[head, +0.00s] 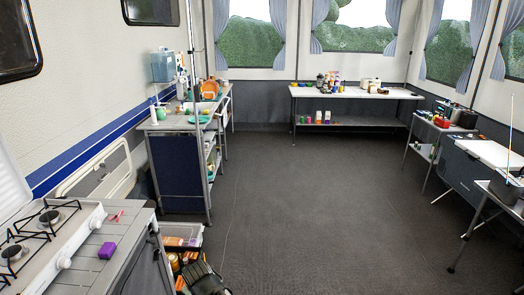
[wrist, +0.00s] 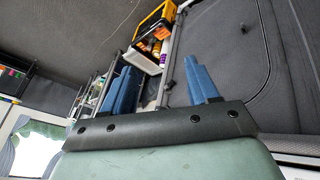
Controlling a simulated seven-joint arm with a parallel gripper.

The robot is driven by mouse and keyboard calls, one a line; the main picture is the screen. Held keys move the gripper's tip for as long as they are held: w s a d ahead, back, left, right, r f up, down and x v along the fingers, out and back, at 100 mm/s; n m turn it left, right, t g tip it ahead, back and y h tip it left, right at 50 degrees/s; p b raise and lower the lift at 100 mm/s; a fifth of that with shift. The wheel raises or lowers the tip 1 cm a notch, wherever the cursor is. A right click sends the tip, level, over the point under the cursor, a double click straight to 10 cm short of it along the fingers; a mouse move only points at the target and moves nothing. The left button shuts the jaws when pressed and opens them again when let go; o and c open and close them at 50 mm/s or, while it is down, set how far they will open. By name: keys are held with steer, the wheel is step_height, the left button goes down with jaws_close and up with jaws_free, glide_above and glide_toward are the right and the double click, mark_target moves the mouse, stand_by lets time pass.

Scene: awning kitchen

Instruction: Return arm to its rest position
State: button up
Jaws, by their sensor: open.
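My gripper (wrist: 160,82) shows in the wrist view as two blue fingers standing well apart. Nothing is held between them. Past the fingertips is a container (wrist: 146,62) with small items in it, beside a dark panel (wrist: 225,60). In the head view only a dark, ribbed part, probably of my arm, shows at the bottom edge, by the crate of goods (head: 183,230). The fingers cannot be made out there.
A cluttered blue-sided cabinet (head: 178,175) is behind. Tables line the back (head: 350,92) and right (head: 485,152). The middle floor (head: 300,200) is clear.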

steer(key=s+d+f+m+g+h, duration=0.15)
steer(key=d+f+m, duration=0.3)
steer(key=d, duration=0.85)
steer(key=s+d+f+m+g, duration=0.1)
steer(key=d+f+m+g, duration=0.3)
steer(key=d, duration=0.9)
steer(key=s+d+f+m+h, duration=0.1)
steer(key=d+f+m, duration=0.3)
steer(key=d, duration=0.8)
steer(key=s+f+g, duration=0.3)
steer(key=s+f, duration=0.7)
steer(key=s, duration=0.4)
steer(key=s+f+n+g, duration=0.1)
steer(key=s+f+g, duration=0.3)
steer(key=s+f, duration=0.7)
steer(key=s, duration=0.4)
steer(key=shift+s+f, duration=0.3)
